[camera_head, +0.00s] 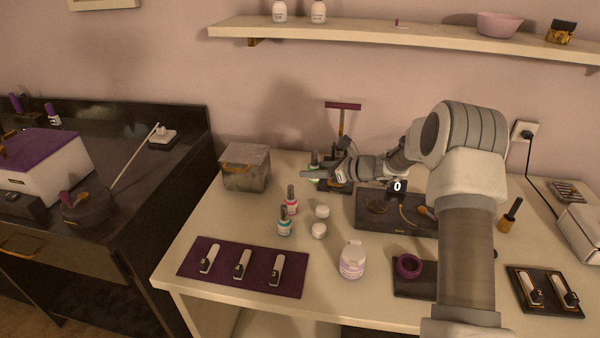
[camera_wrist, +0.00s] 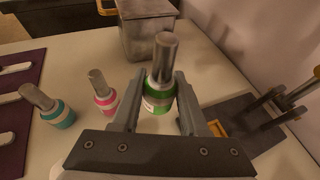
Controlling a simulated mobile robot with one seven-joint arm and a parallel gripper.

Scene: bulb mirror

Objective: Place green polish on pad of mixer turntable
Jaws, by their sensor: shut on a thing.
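The green polish (camera_wrist: 160,90) is a small bottle with a green label and grey cap. It stands roughly upright between the fingers of my gripper (camera_wrist: 155,105), which is shut on it. In the head view the bottle (camera_head: 314,160) shows partly behind my gripper (camera_head: 316,173), at the back of the table. I cannot tell whether its base touches the table.
A pink polish (camera_head: 291,203) and a teal polish (camera_head: 284,222) stand in front of my gripper, near two white jars (camera_head: 321,212). A grey box (camera_head: 246,167) is left. A purple-handled press (camera_head: 342,107) with a dark base stands close behind my gripper.

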